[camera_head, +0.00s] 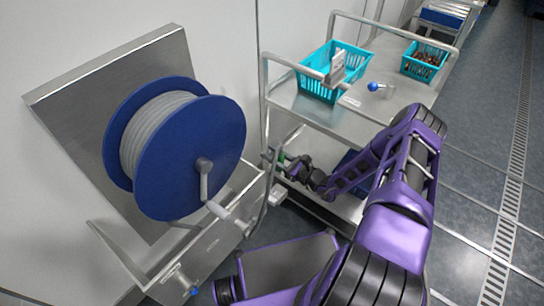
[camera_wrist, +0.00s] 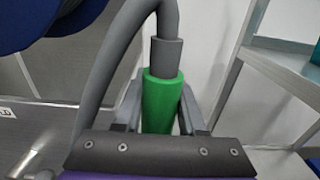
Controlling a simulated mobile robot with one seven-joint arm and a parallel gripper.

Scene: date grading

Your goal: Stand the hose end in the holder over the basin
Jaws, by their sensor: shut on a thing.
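My gripper (camera_wrist: 160,103) is shut on the green hose end (camera_wrist: 161,98), with one finger on each side of it. The hose end stands about upright in the wrist view, and a grey hose (camera_wrist: 118,48) leaves its top and bends over to the left. In the head view my gripper (camera_head: 284,160) is small, right of the basin (camera_head: 212,248), with a bit of green at its tip. The basin is a metal trough below the reel. I cannot make out the holder clearly in either view.
A blue reel (camera_head: 222,135) wound with grey hose stands over the basin, its crank handle (camera_head: 217,209) sticking out toward the front. A metal cart (camera_head: 315,112) with turquoise baskets (camera_head: 318,84) stands behind my gripper. A blue-knobbed tap (camera_head: 194,291) is on the basin front.

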